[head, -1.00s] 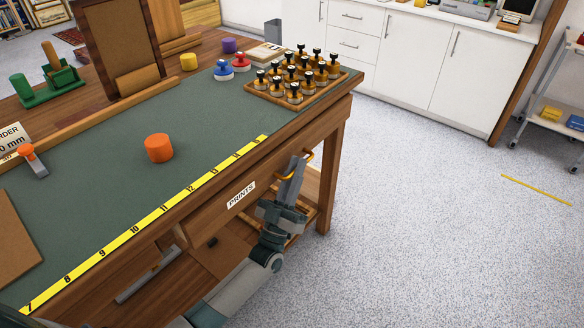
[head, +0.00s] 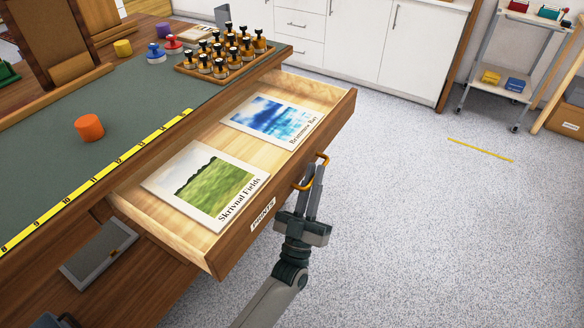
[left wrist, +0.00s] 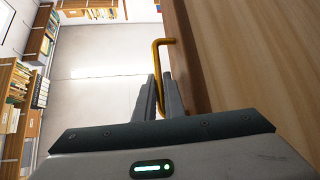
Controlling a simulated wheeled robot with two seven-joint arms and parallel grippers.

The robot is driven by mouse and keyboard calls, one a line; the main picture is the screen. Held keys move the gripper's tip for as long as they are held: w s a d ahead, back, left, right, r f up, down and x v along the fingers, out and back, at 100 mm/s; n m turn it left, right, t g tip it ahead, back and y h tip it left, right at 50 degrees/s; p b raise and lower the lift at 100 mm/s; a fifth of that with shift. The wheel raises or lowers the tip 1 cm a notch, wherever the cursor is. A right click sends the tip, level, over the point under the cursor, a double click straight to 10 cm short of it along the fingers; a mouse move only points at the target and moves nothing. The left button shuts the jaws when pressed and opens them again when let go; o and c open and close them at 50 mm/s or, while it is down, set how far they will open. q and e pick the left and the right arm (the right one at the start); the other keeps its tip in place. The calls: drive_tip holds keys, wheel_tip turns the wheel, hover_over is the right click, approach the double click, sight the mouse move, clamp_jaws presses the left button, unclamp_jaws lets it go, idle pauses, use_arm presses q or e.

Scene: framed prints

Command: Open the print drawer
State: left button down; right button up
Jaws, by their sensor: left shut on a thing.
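The print drawer (head: 290,165) is pulled well out from the workbench in the head view, with a "PRINTS" label on its front. Two prints lie flat in it: a green landscape marked "Skrivnal Fields" (head: 207,183) and a blue one marked "Brannow Bay" (head: 271,117). My left gripper (head: 314,182) is shut on the yellow drawer handle (head: 323,158) at the drawer front. In the left wrist view, the handle (left wrist: 157,62) runs between the two fingers. My right gripper is not in view.
The workbench top (head: 55,165) holds an orange cylinder (head: 89,127), a yellow ruler strip (head: 95,185) and a tray of several stamps (head: 222,55). The speckled floor to the right is clear around the drawer. A trolley (head: 510,70) stands at the back right.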

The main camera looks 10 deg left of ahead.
use_arm(q)
drive_tip(key=shift+s+d, duration=0.25)
drive_tip(key=shift+d, duration=0.45)
drive_tip(key=shift+s+d, duration=0.3)
drive_tip(key=shift+d, duration=0.45)
drive_tip(key=shift+s+d, duration=0.25)
drive_tip(key=shift+d, duration=0.45)
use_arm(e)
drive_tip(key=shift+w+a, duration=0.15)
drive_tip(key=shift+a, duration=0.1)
use_arm(q)
drive_tip(key=c, duration=2.2)
unclamp_jaws()
drive_tip(key=shift+o, duration=0.2)
drive_tip(key=shift+f, duration=0.1)
